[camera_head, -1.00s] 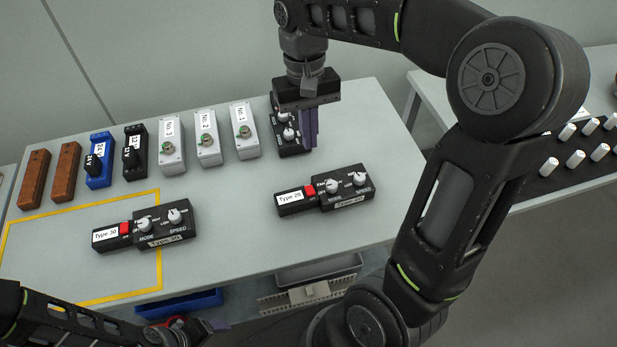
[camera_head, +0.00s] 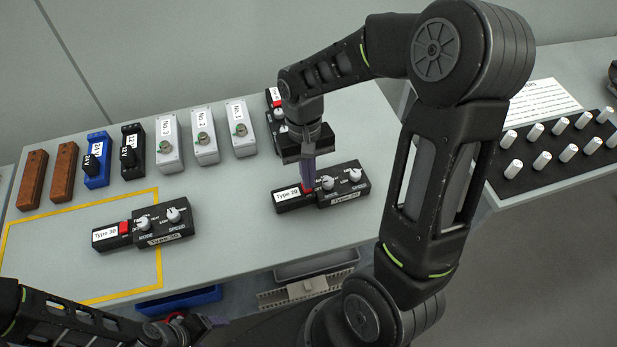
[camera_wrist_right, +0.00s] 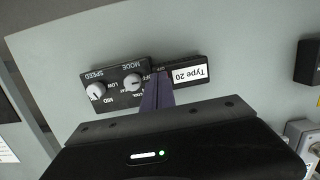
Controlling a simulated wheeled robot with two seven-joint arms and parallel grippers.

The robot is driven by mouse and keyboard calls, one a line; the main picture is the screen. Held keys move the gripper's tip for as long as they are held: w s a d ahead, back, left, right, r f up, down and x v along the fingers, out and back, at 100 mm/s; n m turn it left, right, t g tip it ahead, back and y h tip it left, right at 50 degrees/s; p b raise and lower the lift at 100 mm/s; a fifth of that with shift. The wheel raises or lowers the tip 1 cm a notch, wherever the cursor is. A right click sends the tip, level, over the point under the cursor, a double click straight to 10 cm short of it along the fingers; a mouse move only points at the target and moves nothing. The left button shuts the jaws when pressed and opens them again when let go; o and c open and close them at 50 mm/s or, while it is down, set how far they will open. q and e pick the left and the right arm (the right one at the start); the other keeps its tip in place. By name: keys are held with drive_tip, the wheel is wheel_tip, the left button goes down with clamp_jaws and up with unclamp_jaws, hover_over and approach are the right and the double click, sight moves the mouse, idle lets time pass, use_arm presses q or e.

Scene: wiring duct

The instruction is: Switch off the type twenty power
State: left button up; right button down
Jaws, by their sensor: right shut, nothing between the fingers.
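The Type 20 power unit (camera_head: 345,188) is a black box with two white knobs, MODE and SPEED, and a smaller labelled block (camera_head: 289,198) on its left. A bit of its red switch (camera_head: 302,187) shows beside my fingers. My right gripper (camera_head: 309,186) is shut and empty, fingers pointing down at the switch; whether they touch it I cannot tell. In the right wrist view the fingers (camera_wrist_right: 157,95) cover the switch between the Type 20 label (camera_wrist_right: 190,74) and the knobs. My left gripper (camera_head: 205,325) is at the bottom edge, its jaws unclear.
The Type 30 unit (camera_head: 160,222) with its red switch lies to the left, partly over the yellow outline (camera_head: 75,201). Another black unit (camera_head: 273,112) stands behind my right gripper. Several boxes line the table's back edge. A side table (camera_head: 590,60) holds a black board with white pegs.

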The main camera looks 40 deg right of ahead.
drive_tip(key=shift+s+f, duration=0.1)
drive_tip(key=shift+f, duration=0.5)
drive_tip(key=shift+s+f+b, duration=0.15)
drive_tip(key=shift+f+b, duration=0.25)
drive_tip(key=shift+f, duration=0.05)
drive_tip(key=shift+s+a, duration=0.2)
drive_tip(key=shift+s, duration=0.15)
drive_tip(key=shift+f, duration=0.1)
drive_tip(key=shift+w, duration=0.1)
drive_tip(key=shift+w+d, duration=0.25)
drive_tip(key=shift+w, duration=0.4)
